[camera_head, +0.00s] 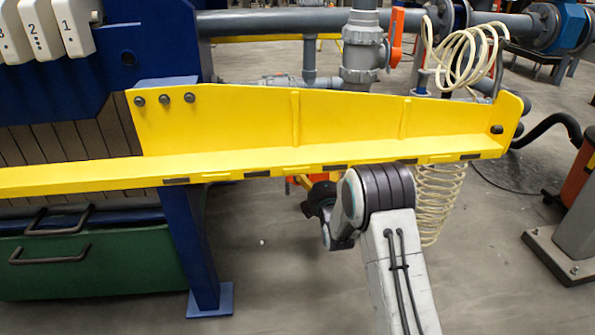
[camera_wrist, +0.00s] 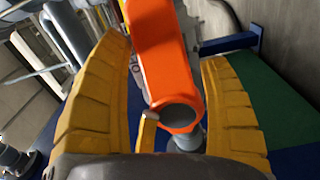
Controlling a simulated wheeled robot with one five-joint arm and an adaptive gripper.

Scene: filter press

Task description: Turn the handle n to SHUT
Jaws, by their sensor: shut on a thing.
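In the wrist view an orange handle (camera_wrist: 160,60) runs from the top edge down to a round grey hub between the two yellow fingers of my gripper (camera_wrist: 166,48). My gripper is shut on this handle; a small gap shows beside the right finger. In the head view my gripper is mostly hidden under the yellow beam, with bits of orange (camera_head: 300,182) beside it. A second orange handle (camera_head: 396,38) stands upright on the grey valve above the beam. No letter n or SHUT mark is readable.
The yellow beam (camera_head: 350,120) crosses just above my wrist. A blue post (camera_head: 195,250) and a green tray (camera_head: 95,265) stand to the left. A coiled cream hose (camera_head: 440,195) hangs close behind my arm. Open floor shows around them.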

